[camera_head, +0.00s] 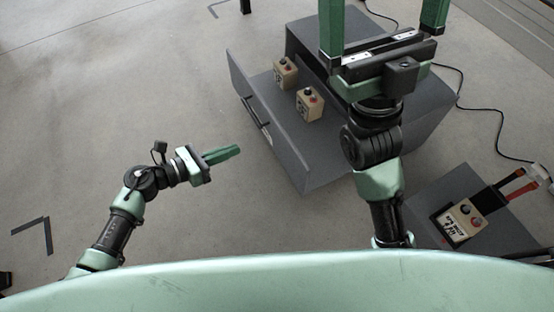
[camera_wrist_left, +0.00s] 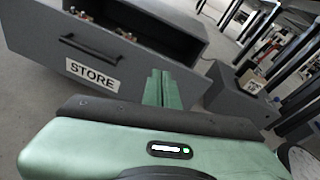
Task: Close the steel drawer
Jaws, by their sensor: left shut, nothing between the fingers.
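The grey steel drawer (camera_head: 266,126) is pulled out to the left from its grey cabinet (camera_head: 425,112). Its front panel has a dark bar handle (camera_head: 257,113). In the left wrist view the drawer front (camera_wrist_left: 40,52) shows a "STORE" label (camera_wrist_left: 92,73) and the handle (camera_wrist_left: 92,48). My left gripper (camera_head: 238,151) is shut and empty, left of the drawer front and apart from it in the head view. Its closed fingers also show in the left wrist view (camera_wrist_left: 161,78). My right gripper (camera_head: 385,22) has its fingers wide apart over the cabinet, hiding part of it.
Two tan boxes with knobs (camera_head: 285,73) (camera_head: 310,104) sit inside the drawer. A second grey unit (camera_head: 425,205) at lower right carries another tan box (camera_head: 461,220) and a red-and-black item (camera_head: 510,188). A black cable (camera_head: 501,120) lies on the right floor.

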